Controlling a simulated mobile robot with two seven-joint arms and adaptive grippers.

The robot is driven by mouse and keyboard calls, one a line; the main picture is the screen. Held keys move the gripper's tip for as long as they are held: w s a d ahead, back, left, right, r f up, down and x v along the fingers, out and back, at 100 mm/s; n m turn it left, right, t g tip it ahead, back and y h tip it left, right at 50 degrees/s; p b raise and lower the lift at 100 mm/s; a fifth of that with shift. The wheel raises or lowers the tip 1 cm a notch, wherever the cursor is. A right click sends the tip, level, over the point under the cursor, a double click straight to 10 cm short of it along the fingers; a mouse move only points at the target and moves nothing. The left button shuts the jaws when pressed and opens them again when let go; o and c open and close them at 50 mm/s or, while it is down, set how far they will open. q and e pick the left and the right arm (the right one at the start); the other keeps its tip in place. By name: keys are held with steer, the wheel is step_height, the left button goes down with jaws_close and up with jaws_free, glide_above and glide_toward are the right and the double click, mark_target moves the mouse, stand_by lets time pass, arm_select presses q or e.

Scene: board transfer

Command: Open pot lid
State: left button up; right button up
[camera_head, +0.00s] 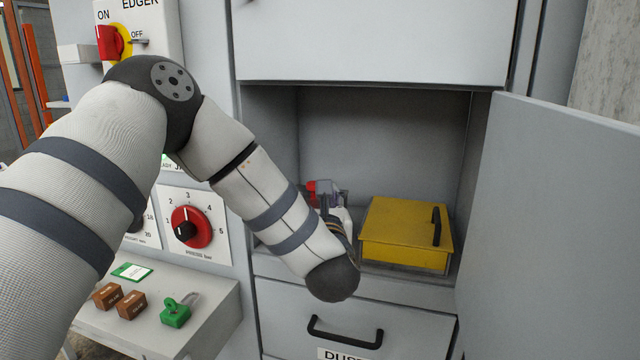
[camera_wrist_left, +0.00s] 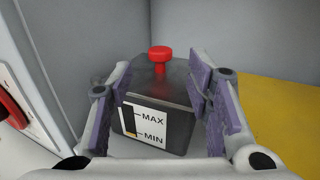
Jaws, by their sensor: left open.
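The pot (camera_wrist_left: 178,135) is a dark grey, box-shaped container in the left wrist view. It has a red knob (camera_wrist_left: 160,55) on its lid and a white MAX/MIN gauge label (camera_wrist_left: 145,122) on its front. The lid lies flat on top. My left gripper (camera_wrist_left: 158,105) is open, its purple-padded fingers spread to the left and right in front of the pot, with nothing held. In the head view my left gripper (camera_head: 328,190) reaches into the cabinet opening, and my arm hides most of the pot. My right gripper is not in view.
A yellow box (camera_head: 400,215) with a black handle stands right of the gripper in the compartment. The open cabinet door (camera_head: 560,220) bounds the right. A drawer handle (camera_head: 345,333) is below. A shelf at lower left holds brown blocks (camera_head: 131,305) and a green padlock (camera_head: 175,312).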

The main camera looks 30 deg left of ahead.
mark_target(313, 183)
arm_select(q)
steer(key=x, duration=0.9)
steer(key=shift+w+a+f, duration=0.1)
jaws_close()
